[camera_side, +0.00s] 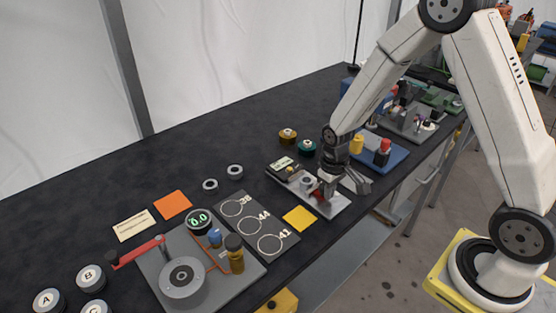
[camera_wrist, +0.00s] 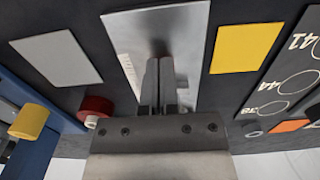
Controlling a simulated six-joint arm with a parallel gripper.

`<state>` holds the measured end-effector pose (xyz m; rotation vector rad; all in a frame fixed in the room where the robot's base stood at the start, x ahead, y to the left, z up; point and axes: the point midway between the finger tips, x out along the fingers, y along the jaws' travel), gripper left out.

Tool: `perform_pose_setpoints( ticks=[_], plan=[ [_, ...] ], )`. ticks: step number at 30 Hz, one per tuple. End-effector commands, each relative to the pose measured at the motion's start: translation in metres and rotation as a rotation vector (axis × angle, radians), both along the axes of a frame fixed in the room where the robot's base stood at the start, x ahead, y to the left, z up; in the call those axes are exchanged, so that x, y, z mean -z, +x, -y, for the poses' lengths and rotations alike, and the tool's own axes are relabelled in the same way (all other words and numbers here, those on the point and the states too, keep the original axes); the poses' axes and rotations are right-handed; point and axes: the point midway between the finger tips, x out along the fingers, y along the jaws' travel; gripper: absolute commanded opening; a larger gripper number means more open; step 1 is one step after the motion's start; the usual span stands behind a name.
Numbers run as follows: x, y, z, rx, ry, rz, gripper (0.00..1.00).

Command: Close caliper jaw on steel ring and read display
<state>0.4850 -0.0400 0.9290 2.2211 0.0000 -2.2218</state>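The caliper fixture is a pale metal plate (camera_side: 328,209) with a small dark block and white label (camera_side: 283,162) at its left end; its text is too small to read. A steel ring (camera_side: 306,183) sits on the plate, beside a small red part (camera_side: 322,190). My gripper (camera_side: 326,179) is low over the plate, just right of the ring. In the wrist view my gripper (camera_wrist: 161,62) points down at the plate (camera_wrist: 190,25), its fingers side by side with no clear gap. The ring and jaw are hidden in that view.
Two loose rings (camera_side: 235,171) lie to the left. A dark board with marked circles (camera_side: 250,212) and a yellow card (camera_side: 300,218) are near the plate. A grey device (camera_side: 165,255) has a round display (camera_side: 198,220) showing 0.0. A blue plate with yellow and red cylinders (camera_side: 383,152) stands behind.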

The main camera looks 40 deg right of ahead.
Motion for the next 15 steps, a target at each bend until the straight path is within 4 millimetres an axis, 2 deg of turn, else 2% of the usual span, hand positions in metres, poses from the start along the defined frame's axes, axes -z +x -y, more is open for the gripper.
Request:
perform_pose_setpoints(
  ticks=[15],
  plan=[
    [-0.0001,0.0062,0.0,0.0,0.0,0.001,0.0]
  ],
)
